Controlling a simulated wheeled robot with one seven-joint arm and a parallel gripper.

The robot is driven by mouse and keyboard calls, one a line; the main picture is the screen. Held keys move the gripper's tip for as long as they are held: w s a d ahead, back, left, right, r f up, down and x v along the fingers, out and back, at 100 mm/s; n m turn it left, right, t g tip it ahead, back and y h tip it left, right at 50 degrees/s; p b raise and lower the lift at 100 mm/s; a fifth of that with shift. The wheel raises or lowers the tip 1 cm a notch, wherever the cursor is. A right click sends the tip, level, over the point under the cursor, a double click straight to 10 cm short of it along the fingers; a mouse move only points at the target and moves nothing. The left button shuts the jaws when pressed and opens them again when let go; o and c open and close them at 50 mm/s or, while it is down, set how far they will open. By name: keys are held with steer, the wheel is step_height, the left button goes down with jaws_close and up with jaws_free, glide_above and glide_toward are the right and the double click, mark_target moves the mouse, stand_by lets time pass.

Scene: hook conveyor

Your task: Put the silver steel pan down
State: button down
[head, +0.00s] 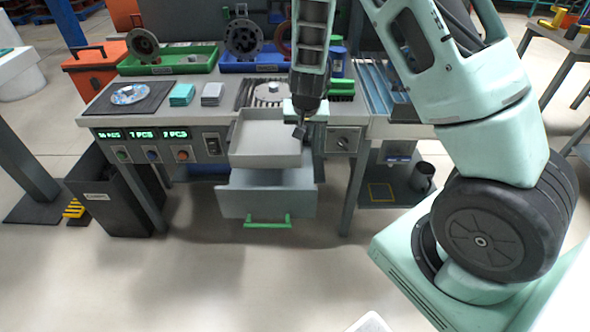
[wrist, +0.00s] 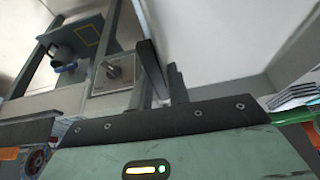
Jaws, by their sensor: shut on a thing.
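The silver steel pan (head: 262,158), a shallow square open tray, hangs level in front of the bench edge in the head view, above the open drawer. My gripper (head: 300,132) points down at its right side and is shut on its right wall. In the wrist view the pan (wrist: 205,40) fills the upper middle as a pale surface, and the dark fingers (wrist: 162,78) are close together at its edge. The pan looks empty, though its near wall hides part of the floor.
A grey drawer (head: 265,200) with a green handle stands pulled out below the pan. The bench top (head: 205,118) holds a disc on a dark mat (head: 130,97), teal and grey stacks, and green and blue bins behind. A dark waste bin (head: 115,195) stands at left.

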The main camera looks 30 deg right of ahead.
step_height(320, 180, down, 13)
steer(key=shift+f+b, duration=0.15)
steer(key=shift+b, duration=0.45)
steer(key=c, duration=1.3)
jaws_free()
steer(key=shift+f, duration=0.1)
